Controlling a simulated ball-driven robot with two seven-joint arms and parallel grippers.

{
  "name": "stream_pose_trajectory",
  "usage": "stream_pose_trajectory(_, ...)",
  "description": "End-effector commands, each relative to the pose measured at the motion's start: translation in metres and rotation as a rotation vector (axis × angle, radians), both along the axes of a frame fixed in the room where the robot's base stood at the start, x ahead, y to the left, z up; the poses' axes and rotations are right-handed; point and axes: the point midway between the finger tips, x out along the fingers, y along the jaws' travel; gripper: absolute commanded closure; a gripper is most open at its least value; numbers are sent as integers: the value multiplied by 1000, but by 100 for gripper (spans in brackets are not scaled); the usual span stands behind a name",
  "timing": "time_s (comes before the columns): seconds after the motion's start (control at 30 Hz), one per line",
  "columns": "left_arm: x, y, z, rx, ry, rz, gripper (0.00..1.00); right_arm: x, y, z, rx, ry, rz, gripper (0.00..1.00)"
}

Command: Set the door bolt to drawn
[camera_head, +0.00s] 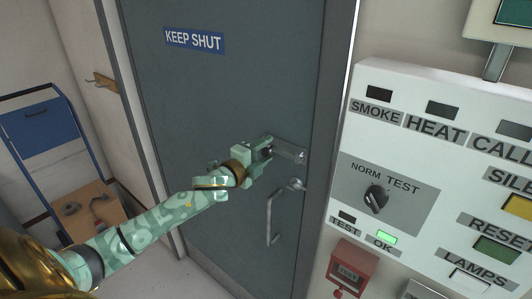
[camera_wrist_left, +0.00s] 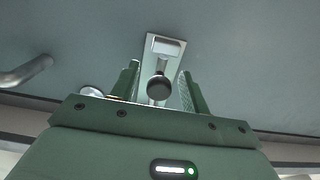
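The door bolt (camera_head: 291,152) is a pale metal fitting on the grey-blue door (camera_head: 245,85), above the door's handle and near its right edge. In the left wrist view the bolt's plate (camera_wrist_left: 165,44) lies ahead, with a dark round knob (camera_wrist_left: 159,88) standing out from it. My left gripper (camera_head: 262,150) is at the bolt's left end. In the left wrist view its two green fingers stand apart on either side of the knob, with gaps visible. Part of the bolt is hidden behind my gripper in the head view. My right gripper is out of view.
A bar handle (camera_head: 270,218) sits below the bolt on the door. A white control panel (camera_head: 340,175) with a knob and lit buttons is on the wall to the right, above a red box (camera_head: 350,268). A blue-backed trolley (camera_head: 45,130) stands at left.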

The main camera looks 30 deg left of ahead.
Motion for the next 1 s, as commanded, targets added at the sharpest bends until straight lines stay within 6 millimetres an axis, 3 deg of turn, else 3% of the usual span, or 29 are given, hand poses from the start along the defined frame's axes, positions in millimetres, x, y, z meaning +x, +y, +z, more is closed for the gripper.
stream_pose_trajectory(0.23, -2, -1, -1, -2, 0, -3, 54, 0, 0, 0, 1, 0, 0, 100)
stream_pose_trajectory(0.37, -15, 0, -3, -2, 3, -3, 54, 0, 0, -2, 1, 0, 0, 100)
stream_pose_trajectory(0.8, -117, 9, -4, -3, 5, -2, 54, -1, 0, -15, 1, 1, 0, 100)
stream_pose_trajectory(1.0, -149, 12, -3, -3, 3, 0, 54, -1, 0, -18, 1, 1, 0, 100)
